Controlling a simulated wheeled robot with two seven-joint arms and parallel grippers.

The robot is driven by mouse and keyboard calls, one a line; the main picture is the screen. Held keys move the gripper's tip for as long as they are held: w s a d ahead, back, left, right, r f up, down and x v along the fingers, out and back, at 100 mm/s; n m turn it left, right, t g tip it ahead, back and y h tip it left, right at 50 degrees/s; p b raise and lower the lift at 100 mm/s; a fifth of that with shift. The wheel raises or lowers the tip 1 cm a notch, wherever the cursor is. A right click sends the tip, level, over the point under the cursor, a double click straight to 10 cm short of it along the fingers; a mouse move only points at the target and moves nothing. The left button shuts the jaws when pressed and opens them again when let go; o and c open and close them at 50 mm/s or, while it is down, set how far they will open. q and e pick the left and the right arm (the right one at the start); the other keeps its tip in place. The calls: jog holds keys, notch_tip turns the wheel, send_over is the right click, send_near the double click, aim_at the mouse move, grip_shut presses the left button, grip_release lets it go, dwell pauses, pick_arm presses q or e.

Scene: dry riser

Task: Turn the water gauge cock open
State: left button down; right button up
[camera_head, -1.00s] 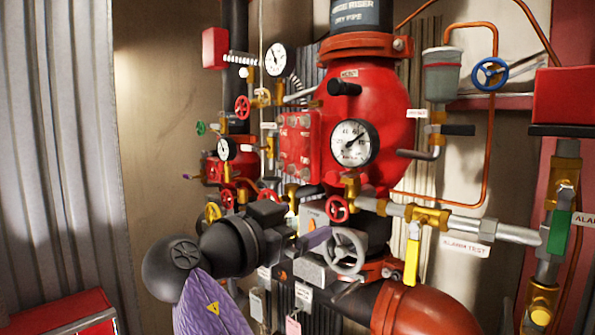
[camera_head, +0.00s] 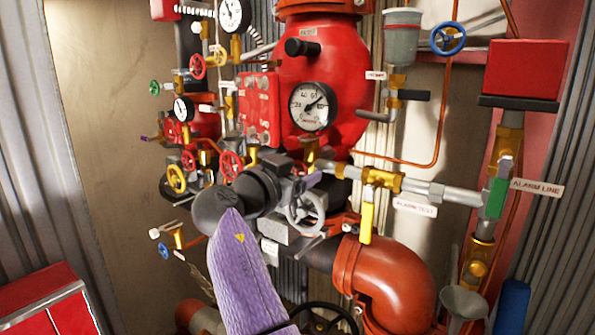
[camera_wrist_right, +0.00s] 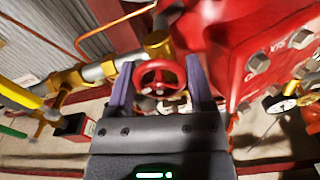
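The cock is most likely the small red handwheel (camera_wrist_right: 160,77) on the brass fitting below the large white dial gauge (camera_head: 312,107). It shows in the right wrist view, between the two purple fingers of my right gripper (camera_wrist_right: 161,72). The gripper is open, with a finger on each side of the wheel. I cannot tell whether either finger touches it. In the head view my right gripper (camera_head: 304,178) reaches in from below and hides the wheel. My left gripper is not in view.
A yellow lever (camera_head: 366,222) hangs from the brass alarm test pipe (camera_head: 383,180) to the right. The red valve body (camera_head: 330,65) stands behind. Other small wheels crowd the left.

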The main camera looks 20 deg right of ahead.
jog(key=c, duration=0.7)
jog(key=shift+c, duration=0.2)
jog(key=shift+n, duration=1.3)
jog(key=n, duration=0.3)
jog(key=shift+n, duration=0.3)
jog(key=n+p, duration=0.1)
jog(key=n, duration=0.4)
jog(key=shift+r, duration=0.1)
jog(key=n+p, duration=0.1)
jog(key=n, duration=0.2)
jog(key=shift+n+p, duration=0.35)
jog(key=shift+n, duration=0.05)
jog(key=shift+n+p, duration=0.65)
jog(key=shift+n, duration=0.95)
